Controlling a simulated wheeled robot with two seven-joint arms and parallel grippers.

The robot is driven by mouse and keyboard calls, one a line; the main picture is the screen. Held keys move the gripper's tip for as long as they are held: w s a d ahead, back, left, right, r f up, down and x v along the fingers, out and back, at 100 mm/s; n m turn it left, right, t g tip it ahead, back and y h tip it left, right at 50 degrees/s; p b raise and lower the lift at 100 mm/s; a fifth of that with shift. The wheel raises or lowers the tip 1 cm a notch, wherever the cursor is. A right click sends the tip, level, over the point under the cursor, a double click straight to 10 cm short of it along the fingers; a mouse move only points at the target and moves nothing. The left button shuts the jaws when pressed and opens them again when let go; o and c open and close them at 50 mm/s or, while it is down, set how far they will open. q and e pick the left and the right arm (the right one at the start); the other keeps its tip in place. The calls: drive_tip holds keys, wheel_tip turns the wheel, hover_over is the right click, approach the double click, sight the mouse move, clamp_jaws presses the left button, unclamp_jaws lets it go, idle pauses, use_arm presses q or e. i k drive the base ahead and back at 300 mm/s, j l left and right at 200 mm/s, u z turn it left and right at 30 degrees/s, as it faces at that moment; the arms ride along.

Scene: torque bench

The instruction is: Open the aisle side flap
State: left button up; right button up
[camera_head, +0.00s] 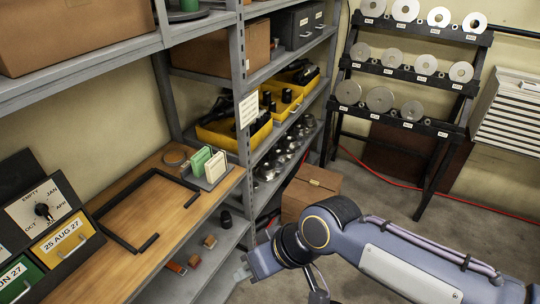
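A brown cardboard box (318,178) stands low beside the end of the grey shelving, next to the open floor. Its top looks closed, with a small pale mark on it. I cannot tell from here which flap is the aisle side one. My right arm comes in from the lower right and its wrist hides the box's lower front. My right gripper (258,264) is at the arm's far end, left of and below the box in the picture, apart from it. Its fingers are not clear, so its opening cannot be told. My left gripper is not in view.
Grey shelving (240,85) holds yellow bins (228,137) and metal parts. A wooden board (150,215) with a card holder (210,168) lies at left, beside a date panel (48,222). A black rack (425,128) of discs stands behind. Floor (480,235) at right is clear except a red cable.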

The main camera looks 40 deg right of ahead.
sight(309, 194)
drive_tip(key=z, duration=1.85)
drive_tip(key=i+z, duration=0.25)
drive_tip(key=i, duration=0.25)
drive_tip(key=i+j+z, duration=0.25)
drive_tip(key=i, duration=0.25)
drive_tip(key=i+j+z, duration=0.25)
drive_tip(key=i, duration=0.25)
drive_tip(key=i+j+z, duration=0.15)
drive_tip(key=i, duration=0.25)
drive_tip(key=i+j+z, duration=0.1)
drive_tip(key=i+j, duration=0.15)
drive_tip(key=i, duration=0.15)
drive_tip(key=i+j+z, duration=0.15)
drive_tip(key=i, duration=0.2)
drive_tip(key=j, duration=0.05)
